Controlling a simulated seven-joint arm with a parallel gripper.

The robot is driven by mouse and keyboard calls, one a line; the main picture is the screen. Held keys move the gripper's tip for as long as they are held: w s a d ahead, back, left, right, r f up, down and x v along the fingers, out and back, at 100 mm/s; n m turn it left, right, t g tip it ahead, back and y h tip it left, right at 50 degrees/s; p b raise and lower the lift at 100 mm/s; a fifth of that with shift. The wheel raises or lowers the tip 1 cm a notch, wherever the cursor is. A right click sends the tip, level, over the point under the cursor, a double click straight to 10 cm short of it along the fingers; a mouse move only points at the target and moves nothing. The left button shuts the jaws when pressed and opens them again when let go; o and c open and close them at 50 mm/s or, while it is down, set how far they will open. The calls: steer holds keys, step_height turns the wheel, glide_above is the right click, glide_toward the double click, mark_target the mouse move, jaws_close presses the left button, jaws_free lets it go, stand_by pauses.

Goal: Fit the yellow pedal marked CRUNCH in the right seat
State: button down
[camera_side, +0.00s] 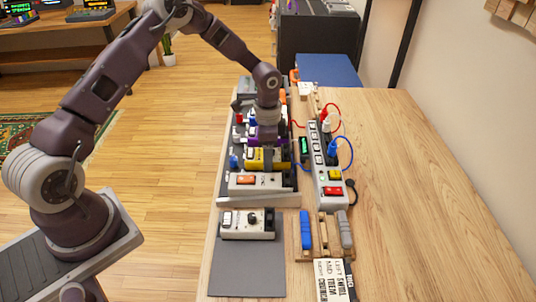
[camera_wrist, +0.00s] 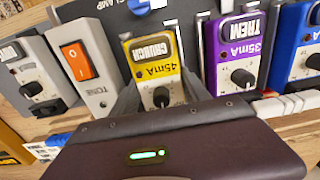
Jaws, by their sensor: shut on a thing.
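The yellow pedal marked CRUNCH and 45mA (camera_wrist: 152,62) is between the fingers of my gripper (camera_wrist: 158,92), which is shut on it. In the side view the yellow pedal (camera_side: 254,158) is on the dark pedalboard (camera_side: 284,200), partly hidden by my gripper (camera_side: 267,158). It stands between the white TONE pedal with an orange switch (camera_wrist: 88,72) and the purple TREM pedal (camera_wrist: 236,50), roughly in line with them. I cannot tell whether its underside is fully down in a seat.
A blue pedal (camera_wrist: 298,45) stands beyond the purple one. Another white pedal (camera_side: 247,224) is on a grey mat (camera_side: 245,270) in front of the board. A power strip (camera_side: 329,180) with red and blue leads lies to the right. The table's right side (camera_side: 420,200) is clear.

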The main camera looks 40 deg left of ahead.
steer(key=shift+s+f, duration=0.2)
steer(key=shift+f, duration=0.25)
stand_by(0.5)
steer(key=shift+c, duration=2.2)
jaws_free()
steer(key=shift+c, duration=1.2)
steer(key=shift+w+r, duration=0.15)
steer(key=shift+r, duration=3.45)
steer(key=shift+r, duration=0.1)
